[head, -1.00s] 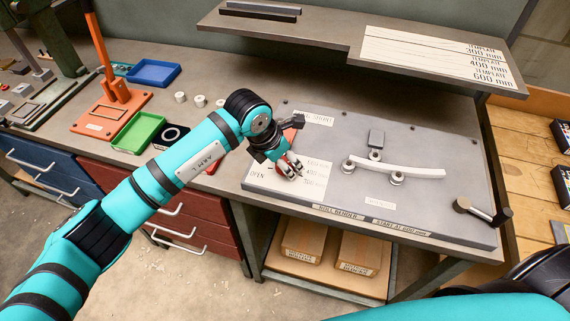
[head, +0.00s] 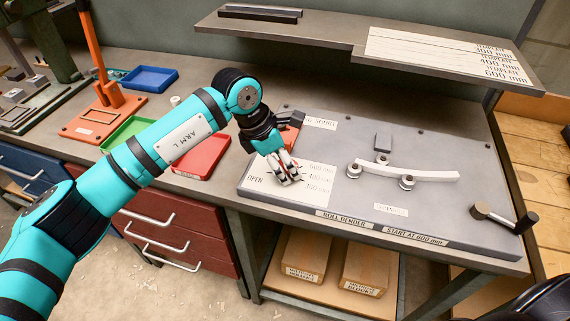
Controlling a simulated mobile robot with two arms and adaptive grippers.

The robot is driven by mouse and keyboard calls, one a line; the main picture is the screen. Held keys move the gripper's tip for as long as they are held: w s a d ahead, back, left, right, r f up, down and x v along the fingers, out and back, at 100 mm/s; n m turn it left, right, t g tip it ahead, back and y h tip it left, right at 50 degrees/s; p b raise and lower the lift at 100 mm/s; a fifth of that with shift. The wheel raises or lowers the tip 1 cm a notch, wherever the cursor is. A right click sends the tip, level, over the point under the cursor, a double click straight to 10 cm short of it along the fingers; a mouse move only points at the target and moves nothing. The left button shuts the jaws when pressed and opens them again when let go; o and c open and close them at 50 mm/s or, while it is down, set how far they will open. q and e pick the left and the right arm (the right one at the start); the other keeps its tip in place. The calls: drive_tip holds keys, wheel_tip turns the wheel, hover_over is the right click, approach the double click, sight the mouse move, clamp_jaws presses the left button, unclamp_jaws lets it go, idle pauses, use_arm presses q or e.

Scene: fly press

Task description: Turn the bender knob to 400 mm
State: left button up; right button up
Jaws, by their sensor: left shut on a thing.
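The roll bender (head: 440,150) is a grey plate on the bench, with front labels reading ROLL BENDER and START AT 600 mm. On its left is a white scale card (head: 256,181) marked OPEN, 600 mm, 400 mm and 300 mm. My left gripper (head: 290,176) points down over this card and is shut on the bender knob, which its fingers mostly hide. I cannot tell which mark the knob points at. A curved pale strip (head: 425,174) lies among the rollers (head: 354,171). My right gripper is not in view.
A crank handle (head: 500,214) sits at the plate's right corner. A shelf above carries template boards (head: 440,55). Red (head: 205,155), green (head: 128,134) and blue (head: 150,78) trays lie left.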

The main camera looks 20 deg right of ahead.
use_arm(q)
drive_tip(key=o, duration=1.2)
drive_tip(key=shift+r, duration=0.1)
drive_tip(key=v, duration=1.2)
